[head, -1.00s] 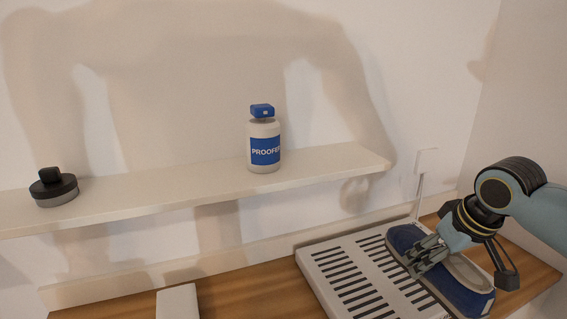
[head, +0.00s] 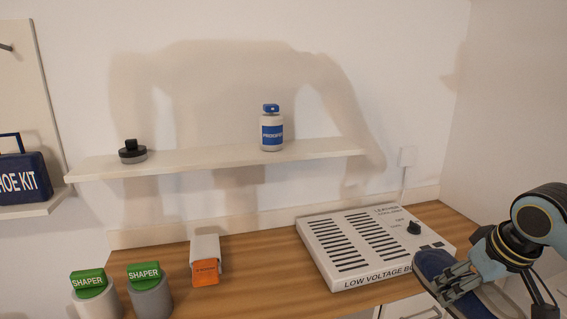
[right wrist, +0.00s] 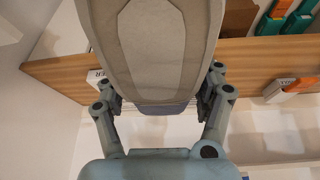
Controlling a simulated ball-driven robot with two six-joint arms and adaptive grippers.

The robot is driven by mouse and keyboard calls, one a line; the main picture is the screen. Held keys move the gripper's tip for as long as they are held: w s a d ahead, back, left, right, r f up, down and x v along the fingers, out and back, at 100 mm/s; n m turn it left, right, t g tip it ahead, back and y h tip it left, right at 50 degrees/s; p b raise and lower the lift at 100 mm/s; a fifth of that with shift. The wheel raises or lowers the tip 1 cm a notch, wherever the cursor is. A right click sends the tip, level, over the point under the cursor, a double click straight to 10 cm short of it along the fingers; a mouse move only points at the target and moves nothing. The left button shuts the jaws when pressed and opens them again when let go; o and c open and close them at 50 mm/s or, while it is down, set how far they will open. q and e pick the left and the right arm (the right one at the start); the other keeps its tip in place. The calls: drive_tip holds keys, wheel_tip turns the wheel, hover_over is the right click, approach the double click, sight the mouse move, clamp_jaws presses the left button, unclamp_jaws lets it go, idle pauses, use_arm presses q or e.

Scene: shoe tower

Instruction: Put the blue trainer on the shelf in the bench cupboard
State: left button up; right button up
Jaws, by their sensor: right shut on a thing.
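The blue trainer (head: 436,268) is at the lower right of the head view, partly behind my gripper and cut by the bottom edge. My right gripper (head: 446,287) is shut on the trainer and holds it in front of the white slotted box on the bench top. In the right wrist view the trainer's pale sole (right wrist: 152,50) fills the middle, between the fingers of the right gripper (right wrist: 160,103). My left gripper is not in view. The inside of the bench cupboard does not show clearly; a pale panel (head: 405,308) shows at the bench's front edge.
The white slotted box (head: 350,250) sits on the wooden bench top (head: 255,270). Two green-topped shapers (head: 145,285) and a white holder with an orange front (head: 206,265) stand left. A wall shelf (head: 210,158) carries a PROOFER bottle (head: 271,135) and a black-topped tin (head: 132,152).

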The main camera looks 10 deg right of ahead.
drive_tip(key=shift+s+f+b, duration=0.1)
drive_tip(key=shift+f+b, duration=0.65)
drive_tip(key=shift+f, duration=0.05)
wheel_tip(320, 180, down, 4)
drive_tip(key=b, duration=0.4)
drive_tip(key=shift+f, duration=0.2)
use_arm(q)
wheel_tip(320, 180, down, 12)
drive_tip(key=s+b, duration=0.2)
drive_tip(key=b, duration=0.4)
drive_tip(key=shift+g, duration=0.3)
use_arm(e)
wheel_tip(320, 180, down, 7)
drive_tip(key=shift+r, duration=0.15)
